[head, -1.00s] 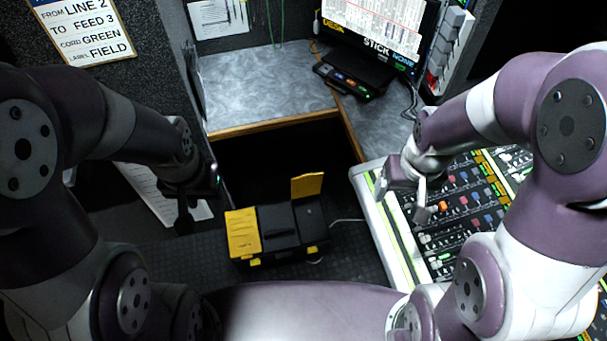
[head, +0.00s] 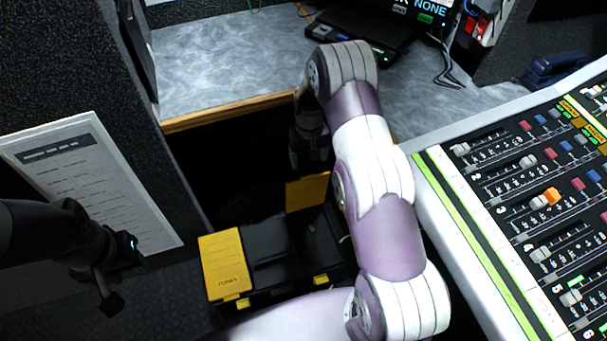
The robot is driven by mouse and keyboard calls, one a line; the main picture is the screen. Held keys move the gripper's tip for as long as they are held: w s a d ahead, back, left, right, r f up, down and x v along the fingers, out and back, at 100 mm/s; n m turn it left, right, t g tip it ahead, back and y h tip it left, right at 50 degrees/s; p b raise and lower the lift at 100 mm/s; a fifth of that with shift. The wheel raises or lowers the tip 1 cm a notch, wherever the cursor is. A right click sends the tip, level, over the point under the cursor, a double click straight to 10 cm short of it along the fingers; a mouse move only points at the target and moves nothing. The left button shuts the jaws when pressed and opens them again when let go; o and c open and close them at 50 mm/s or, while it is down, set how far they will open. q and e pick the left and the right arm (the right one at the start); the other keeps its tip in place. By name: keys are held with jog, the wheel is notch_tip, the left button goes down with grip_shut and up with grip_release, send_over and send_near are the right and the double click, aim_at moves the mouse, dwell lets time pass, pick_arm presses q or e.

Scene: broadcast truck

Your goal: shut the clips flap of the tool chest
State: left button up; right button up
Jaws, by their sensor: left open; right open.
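The black tool chest (head: 268,262) stands on the floor at the lower middle of the head view. Its left yellow flap (head: 224,265) lies flat and shut, with a small label. Its right yellow flap (head: 307,192) stands up, open; I take it as the clips flap, though no label on it is readable. My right gripper (head: 309,160) is in shadow just above and behind the raised flap, open; contact cannot be told. My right forearm hides the chest's right end. My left gripper (head: 118,278) is open and empty, left of the chest.
A mixing console (head: 530,200) with a pale edge fills the right side. A wood-edged grey desk (head: 220,60) stands behind the chest, with a dark recess below. A printed sheet (head: 95,180) is at the left.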

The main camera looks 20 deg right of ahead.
aim_at(308, 176)
notch_tip(308, 176, down, 7)
jog(key=shift+f+b, duration=0.1)
jog(key=shift+b, duration=0.65)
jog(key=shift+c, duration=0.4)
